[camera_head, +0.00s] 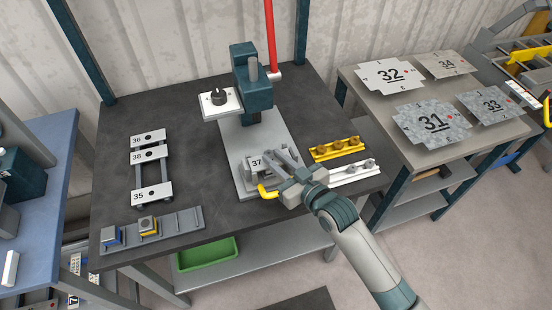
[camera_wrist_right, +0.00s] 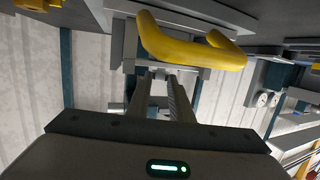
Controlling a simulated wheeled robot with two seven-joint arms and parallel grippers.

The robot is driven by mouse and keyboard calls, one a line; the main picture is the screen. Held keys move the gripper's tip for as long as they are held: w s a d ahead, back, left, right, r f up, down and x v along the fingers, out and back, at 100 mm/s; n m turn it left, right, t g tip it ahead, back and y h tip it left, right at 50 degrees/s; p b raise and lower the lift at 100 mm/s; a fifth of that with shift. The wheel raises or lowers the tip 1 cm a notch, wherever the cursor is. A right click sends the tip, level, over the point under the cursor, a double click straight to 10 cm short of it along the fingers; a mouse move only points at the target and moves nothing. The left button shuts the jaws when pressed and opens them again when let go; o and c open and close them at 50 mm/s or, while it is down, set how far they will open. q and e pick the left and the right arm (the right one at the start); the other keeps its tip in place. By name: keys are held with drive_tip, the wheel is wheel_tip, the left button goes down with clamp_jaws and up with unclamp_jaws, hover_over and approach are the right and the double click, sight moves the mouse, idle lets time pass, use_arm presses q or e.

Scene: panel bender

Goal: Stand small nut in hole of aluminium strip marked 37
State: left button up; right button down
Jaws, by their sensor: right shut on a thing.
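The aluminium strip marked 37 (camera_head: 256,162) sits in a grey fixture on the press base; its right part is hidden behind my gripper. My right gripper (camera_head: 268,154) is at the strip, with its fingers over the right part of it. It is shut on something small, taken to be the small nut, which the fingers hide. In the right wrist view the fingers (camera_wrist_right: 161,75) reach toward the fixture, and the nut cannot be made out. The strip's hole is hidden too. My left gripper is not in view.
A yellow clamp handle (camera_head: 266,191) is close beside the gripper. A yellow rail (camera_head: 325,155) and a white rail (camera_head: 343,178) with nuts lie to the right. The teal press (camera_head: 250,75) stands behind. Strips 36, 38 and 35 (camera_head: 152,191) lie on a rack at left.

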drive_tip(key=shift+f, duration=0.25)
drive_tip(key=c, duration=1.5)
unclamp_jaws()
drive_tip(key=shift+s+d+r, duration=0.1)
drive_tip(key=shift+b+v, duration=2.3)
drive_tip(key=shift+v, duration=6.3)
drive_tip(key=shift+f, duration=0.25)
